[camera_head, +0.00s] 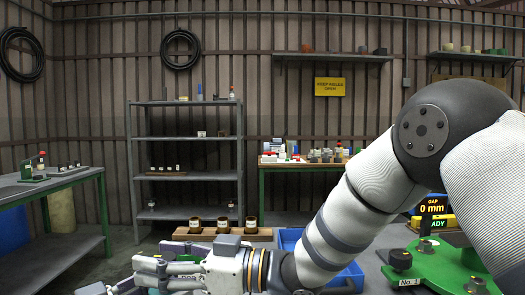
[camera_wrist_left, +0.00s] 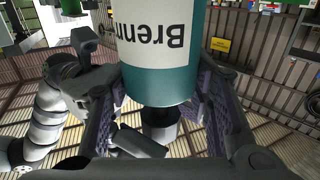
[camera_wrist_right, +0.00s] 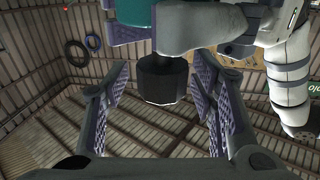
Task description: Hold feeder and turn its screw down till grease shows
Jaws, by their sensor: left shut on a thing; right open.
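The feeder (camera_wrist_left: 155,65) is a white and teal cylinder printed "Brenn", upside down in the left wrist view. My left gripper (camera_wrist_left: 155,92) is shut on its sides with purple pads. A dark faceted screw knob (camera_wrist_right: 162,78) sticks out from the feeder's end; it also shows in the left wrist view (camera_wrist_left: 160,125). My right gripper (camera_wrist_right: 158,85) is open, its two fingers apart on either side of the knob in its wrist view, with gaps visible. In the head view the right gripper (camera_head: 147,272) points left and largely hides the feeder. No grease can be made out.
A blue tray (camera_head: 345,280) lies behind my right arm. Shelves (camera_head: 187,175) and a side bench (camera_head: 60,180) stand further back.

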